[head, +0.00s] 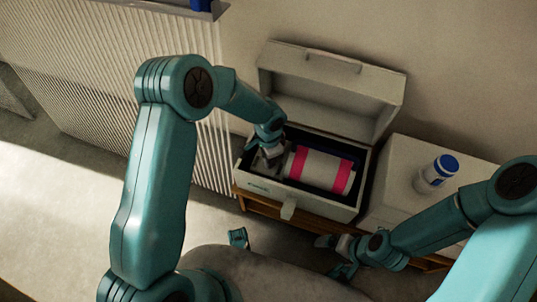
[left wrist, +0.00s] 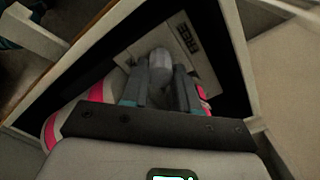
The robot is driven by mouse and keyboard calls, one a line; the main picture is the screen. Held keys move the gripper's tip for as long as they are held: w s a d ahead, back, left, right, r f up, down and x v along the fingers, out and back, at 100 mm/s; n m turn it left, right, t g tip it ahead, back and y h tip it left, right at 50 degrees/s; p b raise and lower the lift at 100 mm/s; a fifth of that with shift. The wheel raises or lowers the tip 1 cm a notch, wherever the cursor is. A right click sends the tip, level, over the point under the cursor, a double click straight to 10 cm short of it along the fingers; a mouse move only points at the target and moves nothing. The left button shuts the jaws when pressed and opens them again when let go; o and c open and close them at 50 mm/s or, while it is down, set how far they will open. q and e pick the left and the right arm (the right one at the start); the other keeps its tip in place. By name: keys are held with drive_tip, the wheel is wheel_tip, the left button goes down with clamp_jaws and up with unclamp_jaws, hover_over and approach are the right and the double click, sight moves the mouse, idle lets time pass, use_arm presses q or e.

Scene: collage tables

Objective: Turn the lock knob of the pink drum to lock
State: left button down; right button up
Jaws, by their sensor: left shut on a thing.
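The drum (head: 318,170), white with pink bands, lies on its side in an open pale case (head: 330,208). Its pink bands also show in the left wrist view (left wrist: 75,117). My left gripper (head: 270,150) is at the drum's left end, inside the case. In the left wrist view its two fingers (left wrist: 160,88) are shut on a grey rounded knob (left wrist: 160,59). Beyond the knob is a pale plate (left wrist: 200,62) with dark lettering that seems to read FREE. The knob's turn angle is unclear. My right gripper (head: 335,254) is low in front of the case, away from the drum; its jaw opening is unclear.
The case's lid (head: 330,85) stands open at the back. Its walls (left wrist: 75,65) closely surround the left gripper. A white bottle with a blue cap (head: 437,172) stands on a white surface (head: 395,170) to the right. A ribbed radiator (head: 95,80) is on the left.

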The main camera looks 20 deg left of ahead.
idle(0.3)
use_arm(q)
drive_tip(key=c, duration=0.8)
unclamp_jaws()
drive_tip(key=shift+c, duration=0.2)
wheel_tip(320, 180, up, 16)
drive_tip(key=p, duration=0.5)
drive_tip(key=shift+r, duration=0.2)
drive_tip(key=shift+f, duration=0.1)
